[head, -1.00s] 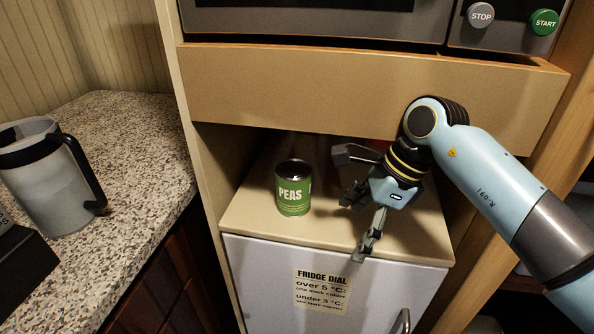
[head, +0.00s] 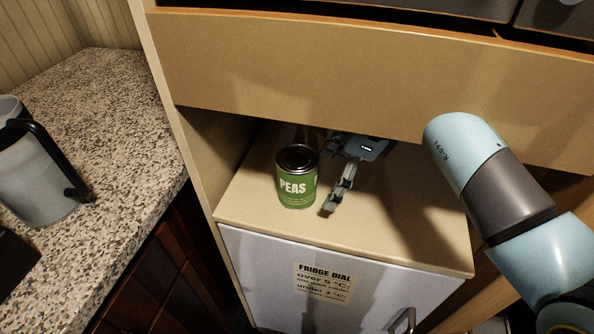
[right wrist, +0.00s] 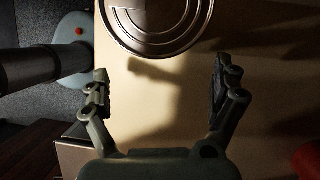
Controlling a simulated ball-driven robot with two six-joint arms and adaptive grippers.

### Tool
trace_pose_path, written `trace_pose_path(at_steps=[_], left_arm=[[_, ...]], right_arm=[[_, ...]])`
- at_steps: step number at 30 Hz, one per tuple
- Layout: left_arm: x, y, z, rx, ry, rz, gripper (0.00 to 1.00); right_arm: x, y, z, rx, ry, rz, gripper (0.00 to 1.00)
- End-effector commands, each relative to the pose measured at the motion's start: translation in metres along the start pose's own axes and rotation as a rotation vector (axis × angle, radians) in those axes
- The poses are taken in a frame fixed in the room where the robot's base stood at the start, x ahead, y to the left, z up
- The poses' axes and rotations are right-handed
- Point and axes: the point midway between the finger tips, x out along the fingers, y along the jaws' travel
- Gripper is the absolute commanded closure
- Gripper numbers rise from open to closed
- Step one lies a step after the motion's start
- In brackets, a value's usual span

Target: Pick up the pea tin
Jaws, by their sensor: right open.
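The pea tin (head: 297,178) is green with a dark lid and the word PEAS. It stands upright on the shelf board (head: 390,235) above the white fridge. My right gripper (head: 328,175) is just right of the tin in the head view, partly under the overhanging panel. In the right wrist view the tin's round metal lid (right wrist: 157,22) lies beyond the fingertips, roughly between their lines. The right gripper (right wrist: 160,85) is open, with nothing between its fingers. My left gripper is not in view.
A wooden panel (head: 340,75) overhangs the niche, and a side wall (head: 215,160) closes it on the left. A speckled counter (head: 110,120) holds a grey jug (head: 35,175). A red object (right wrist: 306,160) shows at the right wrist view's edge. The shelf front is clear.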

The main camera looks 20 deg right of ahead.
Motion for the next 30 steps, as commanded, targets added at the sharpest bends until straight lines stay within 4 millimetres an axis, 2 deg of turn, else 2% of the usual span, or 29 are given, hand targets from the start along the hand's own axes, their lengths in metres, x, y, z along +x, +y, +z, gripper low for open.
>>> trace_pose_path(at_steps=[5,13,18,23,26,30], left_arm=[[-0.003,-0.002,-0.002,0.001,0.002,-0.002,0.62],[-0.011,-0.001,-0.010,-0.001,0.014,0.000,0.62],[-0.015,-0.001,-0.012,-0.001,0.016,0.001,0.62],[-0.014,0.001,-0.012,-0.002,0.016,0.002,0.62],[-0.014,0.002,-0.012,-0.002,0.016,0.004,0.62],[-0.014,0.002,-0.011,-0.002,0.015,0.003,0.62]], right_arm=[[0.005,-0.001,0.013,0.001,-0.002,-0.001,0.05],[0.022,0.000,0.055,0.000,-0.002,0.002,0.05],[0.034,0.000,0.053,0.000,0.002,0.001,0.05],[0.035,0.000,0.053,0.000,0.002,0.000,0.05],[0.035,0.000,0.053,0.000,0.001,0.000,0.14],[0.035,0.000,0.053,0.000,0.001,0.000,0.32]])
